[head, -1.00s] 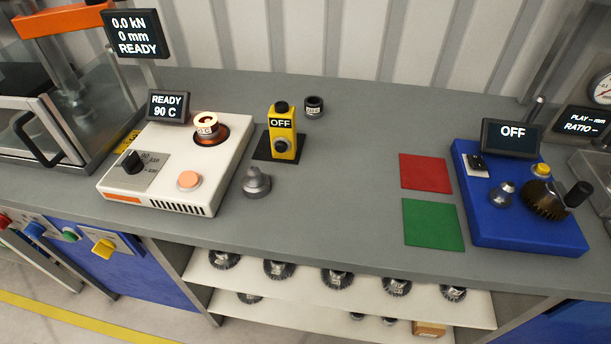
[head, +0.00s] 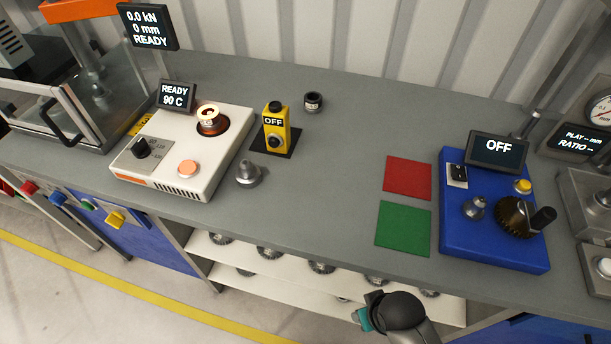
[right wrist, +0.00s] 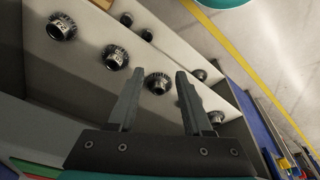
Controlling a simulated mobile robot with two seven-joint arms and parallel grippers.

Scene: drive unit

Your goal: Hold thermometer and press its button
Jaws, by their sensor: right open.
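The thermometer (head: 276,128) appears to be the yellow upright device on a black pad (head: 262,150) in the middle-left of the bench. Its small screen reads OFF. It has a dark round part on top and a grey round part low on its front; I cannot tell which is the button. My right gripper (right wrist: 160,73) is open and empty in the right wrist view, in front of the shelf below the bench, well away from the thermometer. In the head view part of my right arm shows at the bottom edge. My left gripper is not in view.
A white heater (head: 180,155) reading READY 90 C stands left of the thermometer. A grey metal cone (head: 248,173) and a dark ring (head: 313,102) are close by. Red (head: 408,177) and green (head: 403,228) mats and a blue unit (head: 490,245) are right. Mid-bench is clear.

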